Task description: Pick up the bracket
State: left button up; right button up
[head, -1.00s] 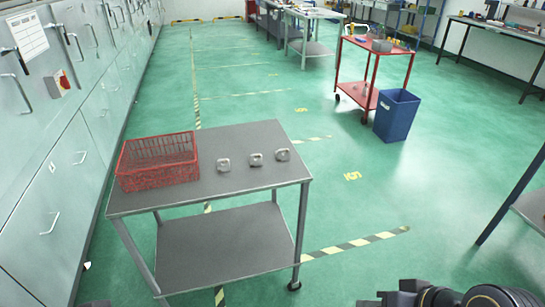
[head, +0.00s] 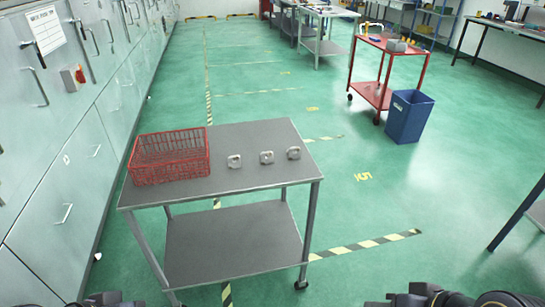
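Several small grey aluminium castings lie on the grey table: one left (head: 235,161), one middle (head: 267,157) and one right (head: 294,153). They look alike, and I cannot tell from here which is called the bracket. They sit in a loose row to the right of a red wire basket (head: 170,158). Dark parts of my arms show at the bottom left and bottom right edges. Neither gripper's fingertips can be seen, and both arms are well short of the table.
The grey two-tier table (head: 258,187) stands ahead, its lower shelf empty. Grey cabinets (head: 60,130) line the left side. A blue bin (head: 409,117) and a red cart (head: 388,65) stand farther back right. Green floor right of the table is clear.

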aim_at(267, 157)
jog(key=u, duration=0.7)
jog(key=i+l+u, duration=0.1)
jog(key=l+u, duration=0.15)
jog(key=u, duration=0.15)
jog(key=l+u, duration=0.55)
jog(key=u, duration=0.2)
jog(key=l+u, duration=0.4)
jog(key=k+l, duration=0.1)
jog(key=l, duration=0.25)
jog(key=l+u, duration=0.15)
jog(key=l, duration=0.2)
jog(key=k+l, duration=0.15)
jog(key=l, duration=0.2)
jog(key=k+l+u, duration=0.15)
jog(key=l, duration=0.2)
jog(key=k+l, duration=0.1)
jog(key=l, duration=0.25)
jog(key=u, duration=0.05)
